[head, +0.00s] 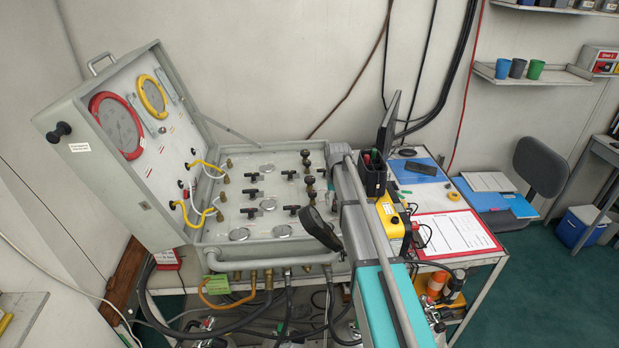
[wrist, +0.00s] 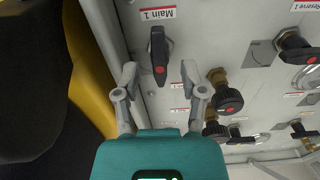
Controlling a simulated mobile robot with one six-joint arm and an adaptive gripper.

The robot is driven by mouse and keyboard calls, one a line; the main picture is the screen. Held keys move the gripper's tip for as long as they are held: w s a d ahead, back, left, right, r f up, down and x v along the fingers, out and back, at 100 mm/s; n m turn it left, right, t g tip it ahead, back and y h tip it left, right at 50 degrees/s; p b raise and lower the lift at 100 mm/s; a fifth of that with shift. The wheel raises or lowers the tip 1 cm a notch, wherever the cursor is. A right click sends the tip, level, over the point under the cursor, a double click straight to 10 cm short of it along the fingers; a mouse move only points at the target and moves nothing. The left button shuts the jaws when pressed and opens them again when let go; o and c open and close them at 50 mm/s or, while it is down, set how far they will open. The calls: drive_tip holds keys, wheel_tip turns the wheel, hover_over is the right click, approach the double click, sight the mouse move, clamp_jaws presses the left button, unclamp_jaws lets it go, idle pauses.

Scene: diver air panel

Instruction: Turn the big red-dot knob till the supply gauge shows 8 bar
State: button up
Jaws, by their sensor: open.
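In the wrist view my gripper (wrist: 160,72) is open and empty, its two fingertips apart above the panel face. The lower end of a black lever (wrist: 158,55) with a red dot, labelled "Main 1", appears between the fingertips; I see no contact. A round black knob with a red dot (wrist: 230,100) stands on a brass fitting just right of the right finger. In the head view a red-ringed gauge (head: 117,125) and a yellow-ringed gauge (head: 152,97) sit in the raised lid. Their readings, and which is the supply gauge, I cannot tell. My arm hides the gripper there.
Further black handles (wrist: 295,45) and dark knobs (wrist: 211,130) crowd the panel to the right of my gripper. A yellow box (wrist: 88,65) stands close on the left. In the head view, a black pen holder (head: 373,178) and a red-bordered sheet (head: 452,232) lie beyond the arm.

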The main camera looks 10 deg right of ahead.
drive_tip(key=shift+r+p, duration=0.35)
drive_tip(key=shift+r, duration=0.35)
